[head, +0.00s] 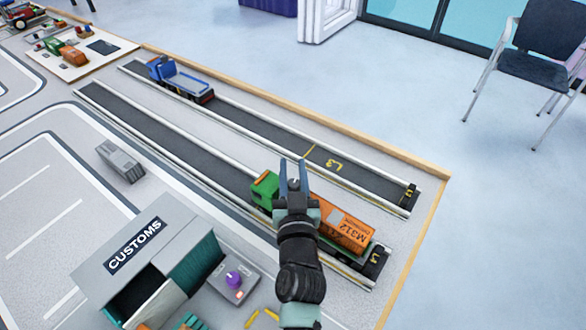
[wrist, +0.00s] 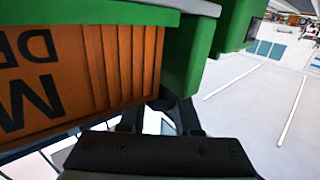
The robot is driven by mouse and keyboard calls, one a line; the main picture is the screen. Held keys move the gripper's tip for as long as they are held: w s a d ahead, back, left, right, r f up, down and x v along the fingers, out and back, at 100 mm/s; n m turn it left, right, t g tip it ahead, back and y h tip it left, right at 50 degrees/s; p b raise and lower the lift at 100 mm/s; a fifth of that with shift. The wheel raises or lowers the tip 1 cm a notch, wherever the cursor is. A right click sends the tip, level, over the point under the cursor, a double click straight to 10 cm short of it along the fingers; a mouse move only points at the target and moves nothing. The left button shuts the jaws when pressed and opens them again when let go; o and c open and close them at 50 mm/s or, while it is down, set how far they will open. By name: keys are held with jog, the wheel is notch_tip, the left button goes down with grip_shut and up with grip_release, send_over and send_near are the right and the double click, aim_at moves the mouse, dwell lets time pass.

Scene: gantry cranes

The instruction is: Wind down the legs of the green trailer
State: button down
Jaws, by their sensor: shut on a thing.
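The green trailer stands in lane L4 behind a green cab (head: 265,188) and carries an orange container (head: 345,230) marked M312. In the wrist view the trailer's green bed (wrist: 90,16) runs along the top, with the ribbed orange container (wrist: 105,70) upside down in the picture. My gripper (head: 293,172) is at the trailer's front end, close behind the cab, and covers part of it. It is shut on a small part there. A dark part (wrist: 168,104) shows at the jaws, but its shape is not clear. The legs are hidden.
A blue flatbed truck (head: 180,78) stands in lane L3. A grey block (head: 120,160) lies left of the lanes. The customs booth (head: 135,245) and a box with a purple knob (head: 234,282) stand near at lower left. The lane floor behind the blue truck is clear.

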jog(key=shift+r+p, duration=0.1)
jog(key=shift+p, duration=0.25)
jog(key=h+p, duration=0.1)
jog(key=p, duration=0.2)
jog(key=shift+w+d+r+m+p, duration=0.1)
jog(key=shift+r+m+p, duration=0.1)
jog(key=shift+m+p, duration=0.2)
jog(key=m+h+p, duration=0.1)
jog(key=h+p, duration=0.1)
jog(key=p, duration=0.6)
jog(key=shift+p, duration=0.35)
jog(key=shift+d+m+h+p, duration=0.15)
jog(key=shift+m+h+p, duration=0.15)
jog(key=shift+m+p, duration=0.1)
jog(key=shift+d+f+m+g+h+p, duration=0.2)
jog(key=shift+f+m+g+h+p, duration=0.2)
jog(key=shift+h, duration=0.3)
jog(key=shift+s, duration=0.2)
